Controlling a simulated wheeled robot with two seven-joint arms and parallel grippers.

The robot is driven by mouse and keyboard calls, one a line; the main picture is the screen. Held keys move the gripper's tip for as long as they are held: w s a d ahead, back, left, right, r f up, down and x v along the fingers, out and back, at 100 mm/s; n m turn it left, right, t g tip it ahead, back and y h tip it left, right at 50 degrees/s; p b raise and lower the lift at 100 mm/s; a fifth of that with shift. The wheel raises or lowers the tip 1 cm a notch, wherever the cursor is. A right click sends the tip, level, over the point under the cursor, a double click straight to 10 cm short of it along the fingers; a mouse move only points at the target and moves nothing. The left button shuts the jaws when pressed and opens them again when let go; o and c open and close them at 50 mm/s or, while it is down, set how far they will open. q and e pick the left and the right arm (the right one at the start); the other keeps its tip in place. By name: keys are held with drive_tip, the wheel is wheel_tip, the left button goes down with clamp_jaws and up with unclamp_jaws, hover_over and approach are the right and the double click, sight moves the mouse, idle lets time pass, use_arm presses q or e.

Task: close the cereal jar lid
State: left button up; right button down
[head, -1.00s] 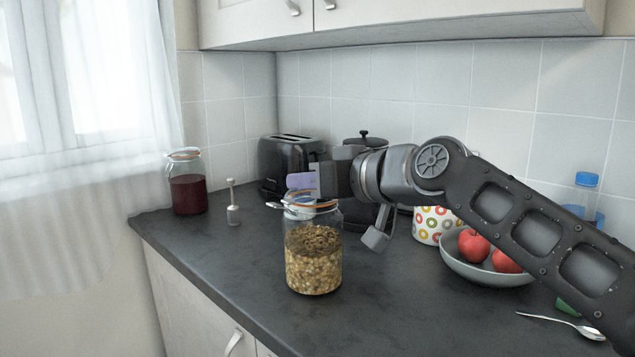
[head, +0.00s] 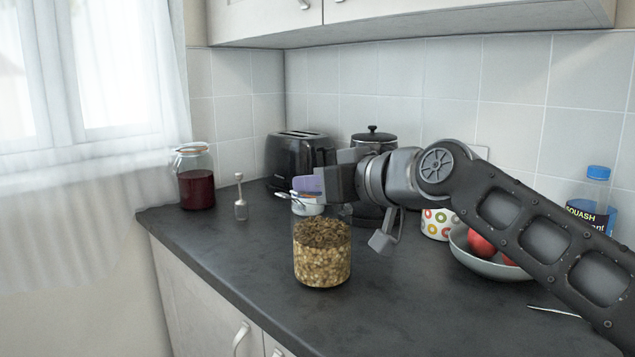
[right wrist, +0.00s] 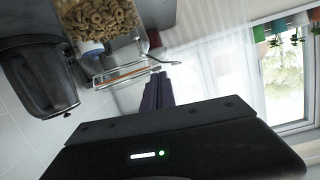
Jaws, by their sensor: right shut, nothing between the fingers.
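The glass cereal jar (head: 322,253) stands upright on the dark counter, part filled with ring-shaped cereal. Its rim, lid and wire clip (head: 284,196) are partly hidden behind my right gripper in the head view. The right wrist view shows the jar (right wrist: 100,18) upside down, with the lid's orange seal (right wrist: 122,76) and wire clip close to my fingertips. I cannot tell how far the lid is tilted. My right gripper (head: 309,184) is shut and empty, its purplish fingertips just above the jar top; contact is unclear. My left gripper is out of view.
A jar of red liquid (head: 196,182) and a small metal utensil (head: 240,200) stand at left. A black toaster (head: 298,158) and dark canister (head: 372,138) are behind. A fruit bowl (head: 490,266) and blue-capped bottle (head: 598,190) are at right. The front counter is clear.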

drive_tip(key=s+d+r+p, duration=0.2)
drive_tip(key=s+d+r, duration=0.4)
drive_tip(key=s, duration=0.2)
drive_tip(key=shift+r, duration=0.25)
